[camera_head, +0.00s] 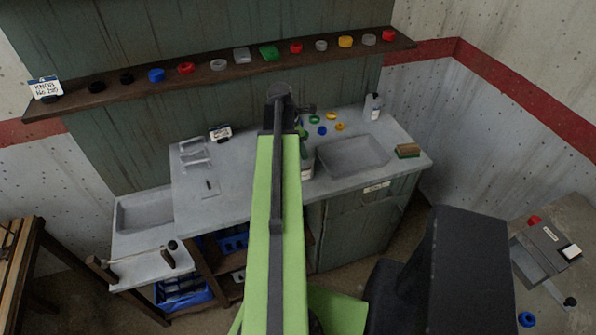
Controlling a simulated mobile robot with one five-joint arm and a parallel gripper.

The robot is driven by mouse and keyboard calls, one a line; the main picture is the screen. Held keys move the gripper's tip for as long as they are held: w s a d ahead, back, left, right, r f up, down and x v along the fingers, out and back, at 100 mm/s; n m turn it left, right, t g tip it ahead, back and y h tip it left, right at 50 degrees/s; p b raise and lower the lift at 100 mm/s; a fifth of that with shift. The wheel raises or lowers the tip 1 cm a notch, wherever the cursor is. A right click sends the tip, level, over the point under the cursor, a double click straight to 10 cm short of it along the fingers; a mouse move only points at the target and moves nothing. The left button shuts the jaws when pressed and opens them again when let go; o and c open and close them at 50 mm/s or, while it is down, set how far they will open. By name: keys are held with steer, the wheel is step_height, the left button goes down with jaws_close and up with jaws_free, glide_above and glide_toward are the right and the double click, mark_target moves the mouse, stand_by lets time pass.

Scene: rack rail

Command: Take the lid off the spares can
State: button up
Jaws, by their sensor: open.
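A pale container with a label (307,168) stands on the grey bench, partly behind my arm. It may be the spares can, but its name cannot be read. Something green shows just above it, and I cannot tell whether that is its lid. My green arm reaches up the middle of the picture. Its dark end, with my gripper (302,110), is over the back of the bench, left of the small coloured rings. The gripper is open; its fingers are mostly hidden by the arm, and nothing is seen held in it.
A shelf (130,88) with several coloured knobs and caps runs along the wall. The bench has a sunken basin (352,156), a pale bottle (373,107), a brush or sponge (408,151) and a small tag (220,132). A side table (578,225) stands right.

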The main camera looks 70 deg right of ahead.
steer(key=shift+s+f, duration=0.1)
steer(key=shift+f, duration=0.15)
jaws_close()
steer(key=shift+r+p, duration=0.1)
steer(key=shift+p, duration=0.2)
